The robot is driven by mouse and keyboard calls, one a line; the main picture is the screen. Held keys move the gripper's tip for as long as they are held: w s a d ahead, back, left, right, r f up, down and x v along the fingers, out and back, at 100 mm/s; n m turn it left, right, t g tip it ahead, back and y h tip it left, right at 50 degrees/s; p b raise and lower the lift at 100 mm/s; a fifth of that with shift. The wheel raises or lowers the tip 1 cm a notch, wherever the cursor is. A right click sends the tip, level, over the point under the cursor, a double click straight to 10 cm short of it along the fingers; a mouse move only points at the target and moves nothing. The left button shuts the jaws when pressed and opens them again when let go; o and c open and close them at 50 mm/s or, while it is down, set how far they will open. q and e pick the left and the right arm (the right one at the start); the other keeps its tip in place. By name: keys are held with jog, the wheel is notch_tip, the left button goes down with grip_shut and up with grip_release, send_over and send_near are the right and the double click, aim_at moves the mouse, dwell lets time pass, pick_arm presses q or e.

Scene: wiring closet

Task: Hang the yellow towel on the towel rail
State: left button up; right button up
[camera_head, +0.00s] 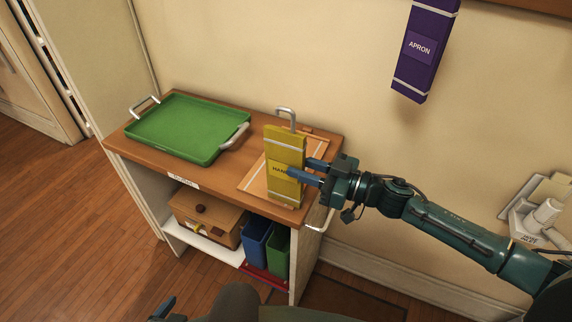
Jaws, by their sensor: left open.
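The yellow towel (285,150) is a flat upright slab with white bands, a partly hidden label and a metal hook (287,113) on top. It is over a striped tan board (256,182) on the shelf unit's top; I cannot tell whether its lower edge touches. My right gripper (298,168) reaches in from the right, one finger across the towel's front and the other passing behind its edge, shut on it. No rail is clearly identifiable as the towel rail.
A green tray (175,125) fills the left of the wooden top (128,147). A wooden box (207,215) and blue and green bins (257,240) stand below. A metal bar (321,222) is on the unit's right side. A purple apron (421,50) hangs on the wall; a wooden strip (540,5) is above.

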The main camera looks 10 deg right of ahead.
aim_at(305, 155)
grip_shut()
jog(key=shift+r, duration=0.2)
jog(key=shift+r+p, duration=1.85)
jog(key=shift+p, duration=0.5)
